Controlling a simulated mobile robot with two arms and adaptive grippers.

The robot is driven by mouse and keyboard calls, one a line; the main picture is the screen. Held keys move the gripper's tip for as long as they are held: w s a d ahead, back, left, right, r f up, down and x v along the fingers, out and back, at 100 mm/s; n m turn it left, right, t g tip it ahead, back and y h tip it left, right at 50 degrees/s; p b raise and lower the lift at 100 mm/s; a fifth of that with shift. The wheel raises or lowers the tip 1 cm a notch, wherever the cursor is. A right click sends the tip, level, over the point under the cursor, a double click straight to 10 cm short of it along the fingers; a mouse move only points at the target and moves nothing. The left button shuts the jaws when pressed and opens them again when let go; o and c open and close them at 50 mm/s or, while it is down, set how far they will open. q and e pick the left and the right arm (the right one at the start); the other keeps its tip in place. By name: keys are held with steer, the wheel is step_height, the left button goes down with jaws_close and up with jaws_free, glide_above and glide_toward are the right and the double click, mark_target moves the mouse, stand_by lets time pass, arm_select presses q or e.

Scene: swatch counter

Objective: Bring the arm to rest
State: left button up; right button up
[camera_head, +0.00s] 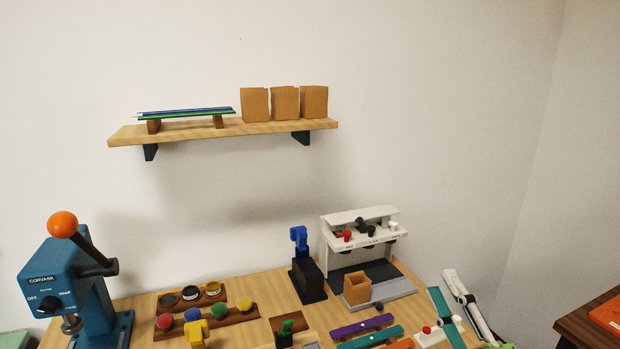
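The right gripper seems to be the pale, slim part with dark joints (466,298) at the lower right, beside the right end of the counter. It is small and partly cut off by the bottom edge, so I cannot tell whether its fingers are apart or closed. No held thing can be made out. My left gripper is not in view.
The wooden counter (142,308) carries a blue press (62,282) with an orange knob, a white stand (332,245), an orange-brown box (357,289), knobs on racks and coloured strips. A wall shelf (185,133) holds three boxes. A dark table (580,322) stands right.

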steer(key=s+d+f+m+g+h, duration=0.2)
steer(key=d+f+m+g+h, duration=0.1)
steer(key=f+m, duration=0.25)
steer(key=s+d+f+m+g+h, duration=0.2)
steer(key=f+m+h, duration=0.15)
steer(key=f, duration=0.35)
steer(key=s+d+f+m+g+h, duration=0.3)
steer(key=f+m, duration=0.2)
steer(key=f, duration=0.1)
steer(key=s+a+f+m+g+y, duration=0.25)
steer(key=s+a+f+g, duration=0.3)
steer(key=s+f, duration=0.35)
steer(key=s+a+f+m+g+y, duration=0.1)
steer(key=s+a+f+g+y, duration=0.2)
steer(key=s+a+f+g, duration=0.5)
steer(key=s+d+f+t, duration=0.1)
steer(key=s+f, duration=0.1)
steer(key=f, duration=1.1)
steer(key=s+d+f+t, duration=0.1)
steer(key=s+d+f, duration=0.15)
steer(key=f, duration=0.95)
steer(key=s+d+f+g, duration=0.1)
steer(key=s+d+f, duration=0.1)
steer(key=s+f, duration=1.3)
steer(key=shift+s+f+n+h, duration=0.3)
steer(key=shift+s+n, duration=0.15)
steer(key=shift+s, duration=0.5)
